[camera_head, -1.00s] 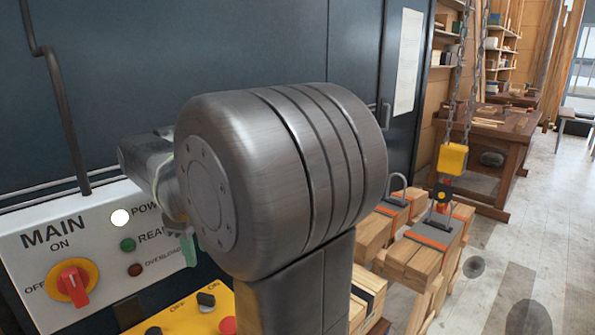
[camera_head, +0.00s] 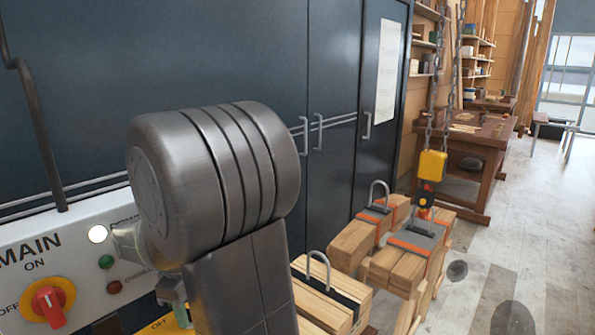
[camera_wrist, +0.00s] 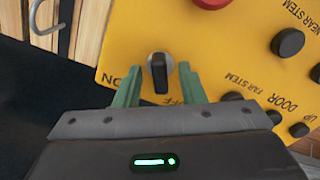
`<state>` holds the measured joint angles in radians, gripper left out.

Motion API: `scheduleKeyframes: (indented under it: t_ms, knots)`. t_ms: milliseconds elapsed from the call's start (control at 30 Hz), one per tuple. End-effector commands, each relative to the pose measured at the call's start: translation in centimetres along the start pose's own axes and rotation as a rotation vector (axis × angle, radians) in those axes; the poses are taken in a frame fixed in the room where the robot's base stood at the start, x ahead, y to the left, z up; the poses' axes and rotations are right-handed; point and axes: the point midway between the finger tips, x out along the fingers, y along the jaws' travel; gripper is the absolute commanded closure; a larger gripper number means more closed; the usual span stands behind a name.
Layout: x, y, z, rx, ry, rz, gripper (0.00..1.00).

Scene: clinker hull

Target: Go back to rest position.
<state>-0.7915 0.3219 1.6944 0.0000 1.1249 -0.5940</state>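My gripper (camera_wrist: 158,75) is open, its two green fingers spread apart in the wrist view. A black rotary knob (camera_wrist: 160,78) on the yellow control panel (camera_wrist: 225,55) shows between the fingers, with a gap on each side. I cannot tell how far the fingertips are above the panel. The knob's handle lies roughly upright in that view, between the ON and OFF labels. In the head view my own arm hides most of the gripper and much of the yellow panel (camera_head: 165,328).
The white MAIN panel (camera_head: 75,245) has a red switch (camera_head: 48,303) and a lit white lamp (camera_head: 97,234). Timber bundles with metal loops (camera_head: 325,300) stand right of my arm. A yellow hoist block (camera_head: 432,165) hangs on chains over one. Floor at the right is clear.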

Motion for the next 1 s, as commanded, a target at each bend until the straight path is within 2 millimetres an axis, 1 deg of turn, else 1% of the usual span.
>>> scheduleKeyframes:
  t_ms: [233, 367, 467, 1000]
  knots:
    - [-0.2, 0.0, 0.0, -0.005, 0.0, 0.0, 0.64]
    - [-1.2, 0.1, -0.1, -0.018, 0.002, 0.002, 0.64]
    - [-2.8, 0.1, -0.1, -0.018, 0.004, 0.003, 0.64]
    - [-13.6, 0.1, -0.1, -0.019, 0.006, 0.004, 0.64]
